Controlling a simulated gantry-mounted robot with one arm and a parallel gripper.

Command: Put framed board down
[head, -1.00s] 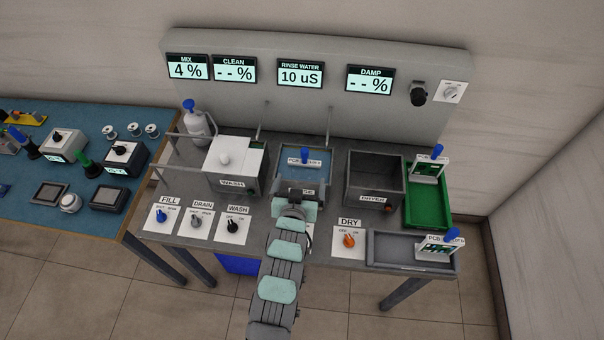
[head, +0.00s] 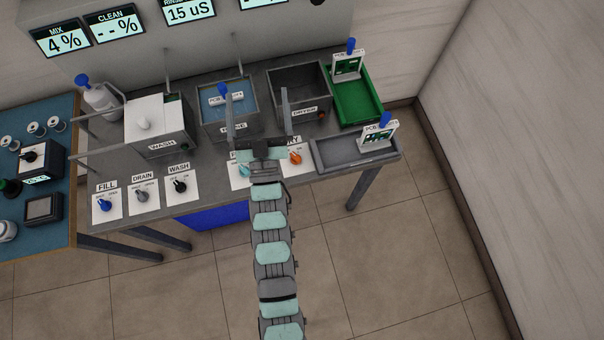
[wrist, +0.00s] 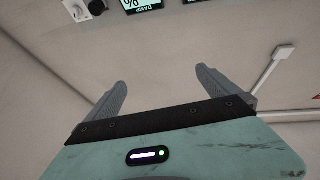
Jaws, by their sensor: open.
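One framed board with a blue handle (head: 222,90) sits in the water of the rinse tank (head: 228,128); its lower part is hard to see. A second framed board (head: 347,66) stands in the green tray (head: 366,112). A third framed board (head: 377,134) stands at the right end of the grey tray (head: 335,160). My gripper (head: 257,92) is open and empty, with its fingers spread in front of the gap between the rinse tank and the dryer. In the wrist view nothing lies between the fingers (wrist: 161,76).
The open dryer tank (head: 298,84) looks empty. The wash tank (head: 160,127) has a white lid. Upright rods stand behind the tanks. Control knobs, including the orange dry knob (head: 295,157), line the front edge. The left part of the grey tray is bare.

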